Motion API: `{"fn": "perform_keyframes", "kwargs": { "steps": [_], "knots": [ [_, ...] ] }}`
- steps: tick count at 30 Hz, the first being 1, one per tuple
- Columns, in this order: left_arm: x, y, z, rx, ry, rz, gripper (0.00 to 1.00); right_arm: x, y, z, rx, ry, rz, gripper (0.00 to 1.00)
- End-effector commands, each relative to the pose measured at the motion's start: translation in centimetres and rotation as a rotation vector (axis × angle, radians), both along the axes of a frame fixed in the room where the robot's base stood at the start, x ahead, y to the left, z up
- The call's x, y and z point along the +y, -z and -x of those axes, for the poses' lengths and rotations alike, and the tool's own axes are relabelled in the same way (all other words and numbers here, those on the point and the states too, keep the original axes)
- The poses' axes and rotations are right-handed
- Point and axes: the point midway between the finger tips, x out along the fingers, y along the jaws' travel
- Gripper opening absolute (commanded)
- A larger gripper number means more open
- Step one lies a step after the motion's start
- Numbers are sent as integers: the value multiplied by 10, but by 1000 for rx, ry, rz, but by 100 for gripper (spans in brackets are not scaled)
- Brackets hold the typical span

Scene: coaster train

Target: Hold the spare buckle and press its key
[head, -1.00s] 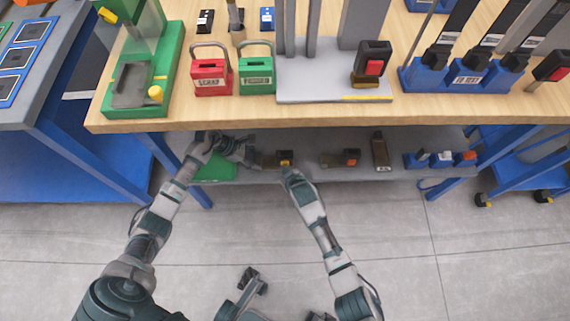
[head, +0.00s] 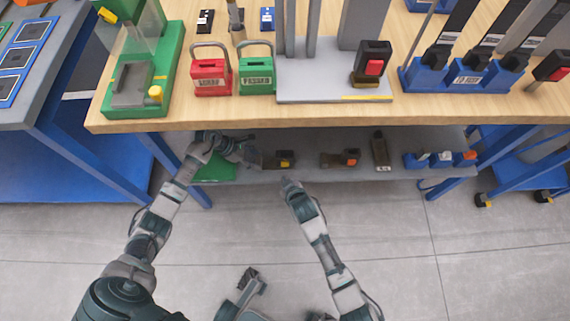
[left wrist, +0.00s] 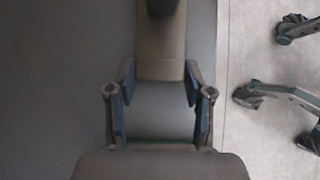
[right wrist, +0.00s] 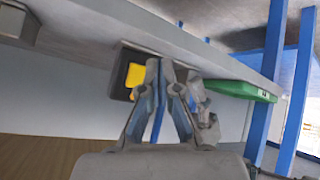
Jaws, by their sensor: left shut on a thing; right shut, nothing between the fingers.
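The spare buckle (head: 285,159) has a dark block with a yellow key and a brown tongue. It is at the lower shelf in the head view. My left gripper (head: 257,155) is shut on the brown tongue from the left; the left wrist view shows the tongue (left wrist: 160,55) between its fingers. My right gripper (head: 288,182) is shut and empty, just in front of and below the buckle. In the right wrist view, the yellow key (right wrist: 135,75) faces me, just left of my shut fingertips (right wrist: 165,68). Whether they touch the buckle cannot be told.
A similar buckle with an orange key (head: 350,157) lies to the right on the lower shelf (head: 310,175). Beside it are a brown piece (head: 380,152) and a blue holder (head: 440,160). A green tray (head: 215,172) lies under my left arm. The bench top (head: 220,116) overhangs the shelf.

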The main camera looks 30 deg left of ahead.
Motion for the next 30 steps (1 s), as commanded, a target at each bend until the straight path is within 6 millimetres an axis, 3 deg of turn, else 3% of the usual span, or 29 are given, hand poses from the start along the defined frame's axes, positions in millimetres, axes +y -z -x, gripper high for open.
{"fn": "perform_keyframes", "kwargs": {
  "steps": [9, 25, 26, 29, 30],
  "knots": [
    [0, 5, 2, 9, 1, -1, 0, -13, 1, 21, 2, 0, 0, 0],
    [0, 5, 2, 9, 1, -1, 0, -13, 1, 21, 1, 0, 1, 0],
    [0, 5, 2, 9, 1, -1, 54, -13, 1, 21, 1, 0, 1, 0],
    [0, 4, 2, 8, 0, -1, 79, -13, 1, 21, 1, 0, 1, 0],
    [0, 4, 2, 7, 0, -2, 81, -13, 1, 21, 1, 0, 1, 0]
  ]
}}
